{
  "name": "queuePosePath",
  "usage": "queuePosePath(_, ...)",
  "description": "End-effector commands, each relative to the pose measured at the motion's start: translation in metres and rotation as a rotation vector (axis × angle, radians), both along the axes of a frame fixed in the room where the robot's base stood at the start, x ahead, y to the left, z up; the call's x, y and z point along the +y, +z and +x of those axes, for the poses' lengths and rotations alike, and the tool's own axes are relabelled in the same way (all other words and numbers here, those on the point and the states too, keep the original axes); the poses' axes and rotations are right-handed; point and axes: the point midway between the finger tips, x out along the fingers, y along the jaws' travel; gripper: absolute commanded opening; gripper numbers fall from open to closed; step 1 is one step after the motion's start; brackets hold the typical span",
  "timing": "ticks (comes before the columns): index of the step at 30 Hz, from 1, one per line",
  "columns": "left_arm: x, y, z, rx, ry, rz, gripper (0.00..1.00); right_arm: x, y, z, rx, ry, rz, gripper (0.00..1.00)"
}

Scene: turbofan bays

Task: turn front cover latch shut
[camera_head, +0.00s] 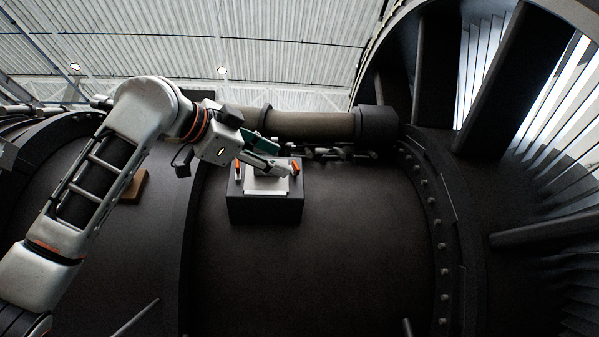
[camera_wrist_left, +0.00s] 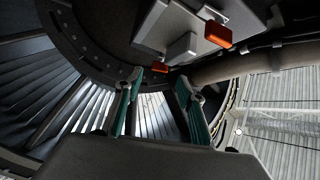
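A dark box (camera_head: 264,208) with a light grey cover (camera_head: 266,186) sits on the engine casing in the middle of the head view. Small orange parts (camera_head: 296,166) show at its sides; I cannot tell which one is the front cover latch. In the wrist view the box (camera_wrist_left: 238,12) is upside down at the top, with an orange block (camera_wrist_left: 218,33) and a smaller orange piece (camera_wrist_left: 160,68). My left gripper (camera_head: 282,168) is at the box's upper edge; its green fingers (camera_wrist_left: 160,80) are apart, with nothing visibly gripped. Contact cannot be told. My right gripper is out of view.
A thick pipe (camera_head: 305,125) runs just behind the box, with small fittings below it. The ribbed fan section (camera_head: 555,120) fills the right side. A brown block (camera_head: 134,187) lies left, behind my arm. The casing right of the box is clear.

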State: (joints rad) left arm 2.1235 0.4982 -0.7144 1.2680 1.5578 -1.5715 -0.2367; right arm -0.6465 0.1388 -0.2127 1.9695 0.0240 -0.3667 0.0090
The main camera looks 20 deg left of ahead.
Motion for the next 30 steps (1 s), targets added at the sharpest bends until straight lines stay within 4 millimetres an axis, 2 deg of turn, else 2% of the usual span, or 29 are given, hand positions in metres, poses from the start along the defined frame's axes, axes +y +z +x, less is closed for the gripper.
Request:
queuePosePath(6, -0.012, 0.001, 0.027, 0.003, -0.001, 0.0, 0.39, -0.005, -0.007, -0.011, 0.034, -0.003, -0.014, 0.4)
queuePosePath(15, -0.028, 0.001, 0.062, 0.0, 0.0, 0.001, 0.39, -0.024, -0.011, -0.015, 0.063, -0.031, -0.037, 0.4)
queuePosePath(26, -0.03, 0.0, 0.069, -0.002, 0.0, 0.002, 0.39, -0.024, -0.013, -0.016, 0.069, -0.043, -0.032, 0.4)
queuePosePath(27, -0.03, 0.0, 0.069, -0.002, 0.0, 0.002, 0.36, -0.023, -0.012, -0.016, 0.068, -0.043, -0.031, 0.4)
queuePosePath(30, -0.03, 0.0, 0.069, -0.002, 0.0, 0.002, 0.1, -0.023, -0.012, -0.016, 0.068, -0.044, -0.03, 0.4)
